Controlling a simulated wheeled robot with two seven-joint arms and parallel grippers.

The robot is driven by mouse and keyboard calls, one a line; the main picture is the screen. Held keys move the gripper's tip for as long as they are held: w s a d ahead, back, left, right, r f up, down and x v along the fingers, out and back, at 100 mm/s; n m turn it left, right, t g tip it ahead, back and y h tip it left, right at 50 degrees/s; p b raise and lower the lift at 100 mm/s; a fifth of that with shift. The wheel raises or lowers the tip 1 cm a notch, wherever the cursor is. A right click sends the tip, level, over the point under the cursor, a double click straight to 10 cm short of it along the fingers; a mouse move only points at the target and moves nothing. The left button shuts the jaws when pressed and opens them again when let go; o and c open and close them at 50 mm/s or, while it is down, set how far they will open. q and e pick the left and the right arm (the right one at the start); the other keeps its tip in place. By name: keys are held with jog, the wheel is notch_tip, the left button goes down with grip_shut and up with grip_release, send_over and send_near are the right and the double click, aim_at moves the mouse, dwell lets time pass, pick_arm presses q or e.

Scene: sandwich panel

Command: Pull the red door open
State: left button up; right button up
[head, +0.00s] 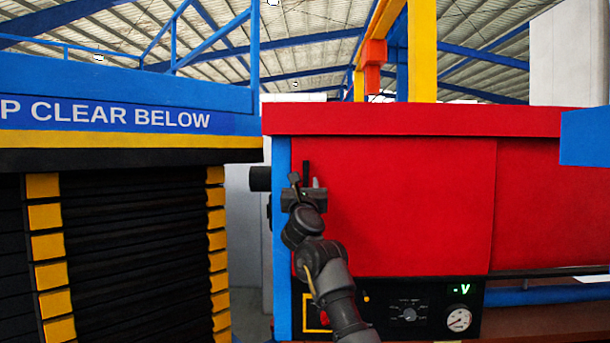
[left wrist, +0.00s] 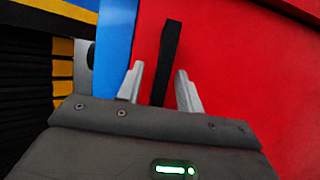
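The red door (head: 410,205) is a flat panel on the front of the red machine and looks shut. Its black upright bar handle (head: 306,170) is near the door's left edge. My left gripper (head: 307,184) is in front of the handle, which it partly hides. In the left wrist view the handle (left wrist: 166,58) rises between the two pale fingers of my left gripper (left wrist: 159,85). The fingers are apart, with a gap on each side of the handle. The red door (left wrist: 230,60) fills the background there. My right gripper is not in view.
A blue post (head: 282,230) borders the door on the left. A control panel (head: 415,312) with a knob and gauge sits below the door. A lift with black bellows (head: 135,250) stands to the left. A blue block (head: 585,137) shows at the right edge.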

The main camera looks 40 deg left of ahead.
pick_arm(q)
jog(key=shift+w+a+r, duration=0.15)
jog(key=shift+w+a, duration=0.1)
jog(key=shift+w, duration=0.2)
jog(key=shift+s, duration=0.1)
grip_shut()
